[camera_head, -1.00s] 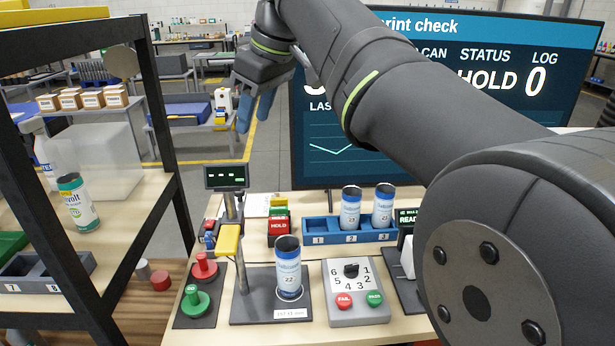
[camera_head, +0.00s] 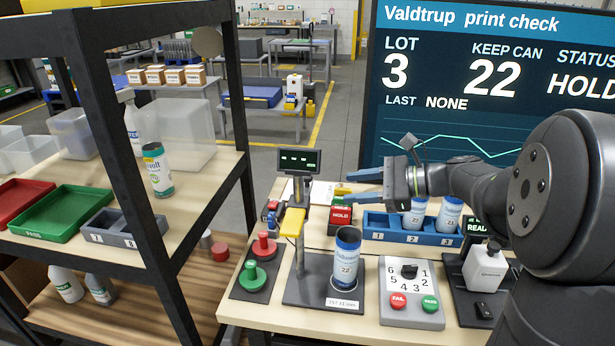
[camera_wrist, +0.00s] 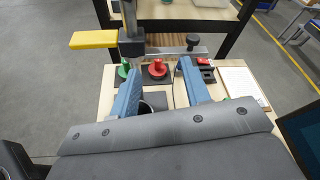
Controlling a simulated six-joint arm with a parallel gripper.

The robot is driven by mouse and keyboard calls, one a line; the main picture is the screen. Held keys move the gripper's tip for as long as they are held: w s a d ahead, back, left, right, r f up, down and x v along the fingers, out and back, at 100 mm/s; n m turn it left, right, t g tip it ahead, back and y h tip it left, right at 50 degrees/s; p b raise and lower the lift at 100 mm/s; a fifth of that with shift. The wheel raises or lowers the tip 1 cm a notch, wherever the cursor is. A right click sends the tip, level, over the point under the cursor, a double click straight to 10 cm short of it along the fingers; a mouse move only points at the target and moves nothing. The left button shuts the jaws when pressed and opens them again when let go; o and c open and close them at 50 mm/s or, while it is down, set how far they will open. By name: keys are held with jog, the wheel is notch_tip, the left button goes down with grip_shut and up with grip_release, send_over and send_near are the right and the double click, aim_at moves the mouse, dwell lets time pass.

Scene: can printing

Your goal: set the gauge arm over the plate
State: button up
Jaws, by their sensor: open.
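The gauge stand's yellow gauge arm (camera_head: 293,222) sits on an upright post, pointing toward the front, beside the can and not over it. It also shows in the wrist view (camera_wrist: 93,39), reaching left from the post. The dark plate (camera_head: 305,293) carries a white and blue can marked 22 (camera_head: 346,262), standing upright with a dark top. My gripper (camera_head: 342,187) is open and empty, its blue fingers pointing left, above and behind the can. In the wrist view my gripper (camera_wrist: 160,70) shows the can's dark top below, between the fingers.
Red and green buttons (camera_head: 254,276) are left of the stand. A dial box (camera_head: 411,318) is right of the can. A blue rack (camera_head: 375,236) with cans, a HOLD block (camera_head: 340,220) and a small display (camera_head: 299,160) stand behind. A black-framed shelf (camera_head: 185,215) is left.

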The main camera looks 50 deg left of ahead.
aim_at(311, 178)
jog(key=w+d+f+m+t+y, duration=0.2)
jog(key=w+f+m+y, duration=0.25)
jog(key=m, duration=0.25)
jog(key=shift+y, duration=0.25)
jog(key=x, duration=1.1)
jog(key=s+r+x, duration=0.1)
jog(key=x, duration=0.5)
jog(key=shift+s+a, duration=0.1)
jog(key=shift+a, duration=0.1)
grip_shut()
